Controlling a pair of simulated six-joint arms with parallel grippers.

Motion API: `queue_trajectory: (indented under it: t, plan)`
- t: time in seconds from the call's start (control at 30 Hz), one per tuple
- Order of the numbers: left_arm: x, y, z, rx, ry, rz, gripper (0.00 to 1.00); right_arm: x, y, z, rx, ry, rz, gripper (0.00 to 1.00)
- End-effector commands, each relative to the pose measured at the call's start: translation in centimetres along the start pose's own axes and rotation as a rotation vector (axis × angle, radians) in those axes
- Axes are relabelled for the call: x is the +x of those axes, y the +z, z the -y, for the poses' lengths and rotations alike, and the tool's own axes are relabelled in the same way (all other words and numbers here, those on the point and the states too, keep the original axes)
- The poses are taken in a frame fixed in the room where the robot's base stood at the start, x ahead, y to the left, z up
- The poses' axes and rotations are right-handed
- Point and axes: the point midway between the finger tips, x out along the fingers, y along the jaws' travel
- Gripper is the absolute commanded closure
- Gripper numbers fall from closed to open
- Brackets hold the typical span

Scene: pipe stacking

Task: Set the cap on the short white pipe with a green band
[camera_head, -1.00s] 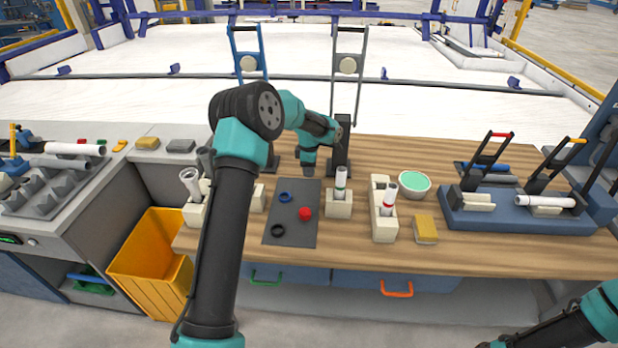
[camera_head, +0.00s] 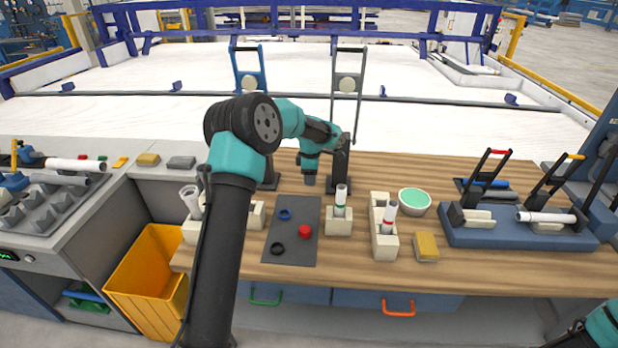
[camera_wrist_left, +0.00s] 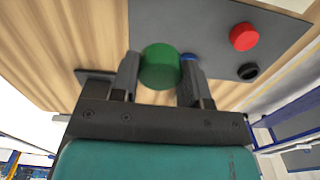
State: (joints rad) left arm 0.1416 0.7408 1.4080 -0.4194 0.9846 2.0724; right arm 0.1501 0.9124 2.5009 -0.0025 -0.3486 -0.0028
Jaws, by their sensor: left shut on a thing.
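The short white pipe with a green band (camera_head: 341,193) stands upright in a pale block (camera_head: 339,222) on the wooden bench, its top open. My left gripper (camera_head: 310,180) is above the bench, behind the dark mat and to the left of that pipe. In the left wrist view my left gripper (camera_wrist_left: 160,75) is shut on a green cap (camera_wrist_left: 160,67), held between both fingertips. The cap cannot be made out in the head view. My right gripper is out of view; only part of its arm shows at the lower right.
The dark mat (camera_head: 291,250) carries a red cap (camera_head: 304,231), a blue ring (camera_head: 285,214) and a black ring (camera_head: 277,248). A dark upright stand (camera_head: 340,165) is close beside my left gripper.

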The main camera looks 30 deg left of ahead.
Motion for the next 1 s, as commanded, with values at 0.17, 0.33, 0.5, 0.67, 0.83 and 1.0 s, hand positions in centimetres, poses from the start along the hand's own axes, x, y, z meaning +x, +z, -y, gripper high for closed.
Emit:
queue_trajectory:
  t: [0.17,0.33,0.5,0.67,0.83,1.0]
  plan:
    - [-3.1,2.5,1.6,0.112,0.004,0.002,0.8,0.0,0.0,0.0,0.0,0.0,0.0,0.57]
    - [-7.5,5.9,4.5,0.288,0.005,0.003,0.8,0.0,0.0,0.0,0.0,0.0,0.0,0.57]
    - [-11.6,8.8,7.9,0.467,0.003,0.002,0.8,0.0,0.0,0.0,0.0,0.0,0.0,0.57]
    - [-13.9,10.3,10.1,0.579,0.002,0.001,0.8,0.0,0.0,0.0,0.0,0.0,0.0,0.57]
    - [-14.6,10.8,10.8,0.619,0.001,0.0,0.8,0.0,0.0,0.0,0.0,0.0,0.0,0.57]
    - [-14.6,10.7,10.8,0.618,0.001,0.0,0.8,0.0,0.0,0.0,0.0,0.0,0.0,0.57]
